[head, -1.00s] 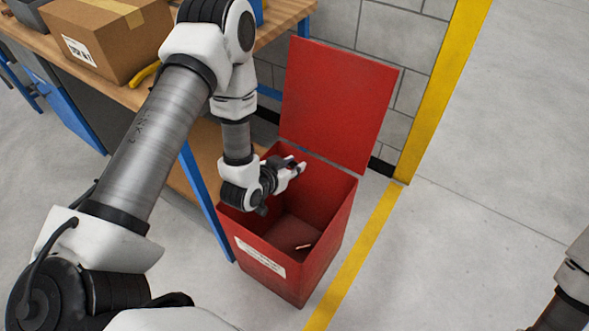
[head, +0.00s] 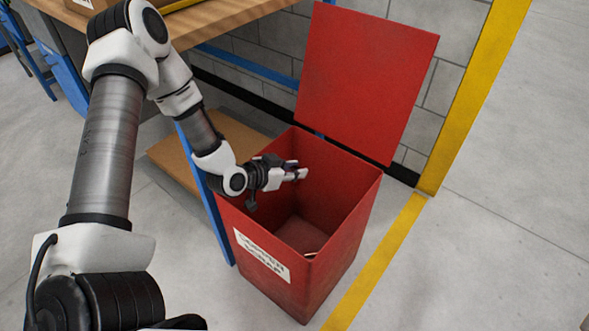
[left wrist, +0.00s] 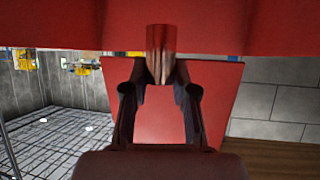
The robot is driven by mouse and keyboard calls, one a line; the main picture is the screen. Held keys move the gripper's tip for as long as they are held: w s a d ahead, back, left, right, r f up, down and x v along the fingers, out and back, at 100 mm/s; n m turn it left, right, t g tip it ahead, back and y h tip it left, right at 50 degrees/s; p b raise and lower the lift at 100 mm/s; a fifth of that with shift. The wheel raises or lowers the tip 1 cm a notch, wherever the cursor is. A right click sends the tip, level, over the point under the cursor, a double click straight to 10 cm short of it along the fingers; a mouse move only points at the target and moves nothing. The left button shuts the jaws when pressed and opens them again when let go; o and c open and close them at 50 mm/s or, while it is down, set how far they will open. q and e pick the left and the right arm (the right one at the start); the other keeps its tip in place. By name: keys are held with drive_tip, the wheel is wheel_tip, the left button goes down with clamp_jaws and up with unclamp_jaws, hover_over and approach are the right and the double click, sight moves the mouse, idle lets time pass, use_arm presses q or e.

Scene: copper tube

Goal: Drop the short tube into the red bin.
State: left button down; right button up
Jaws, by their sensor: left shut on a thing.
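The red bin (head: 340,268) stands on the floor with its lid (head: 365,80) raised at the back. A label on its front reads roughly "copper scrap". My left gripper (head: 301,174) reaches over the left rim, with its fingertips over the bin's opening. In the left wrist view the short copper tube (left wrist: 161,50) sits at the tips of my left gripper (left wrist: 160,82), which is shut on it. In the head view the tube is too small to tell from the fingers. My right gripper is not in view.
A small light piece (head: 311,254) lies inside the bin. A workbench (head: 215,28) with blue legs stands left of the bin. A grey block wall (head: 455,75) is behind. The floor right of the yellow line (head: 380,262) is clear.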

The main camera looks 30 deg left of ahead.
use_arm(q)
drive_tip(key=shift+r, duration=0.1)
drive_tip(key=c, duration=0.8)
unclamp_jaws()
drive_tip(key=shift+c, duration=0.2)
drive_tip(key=v, duration=0.7)
drive_tip(key=shift+s, duration=0.25)
drive_tip(key=shift+a, duration=0.1)
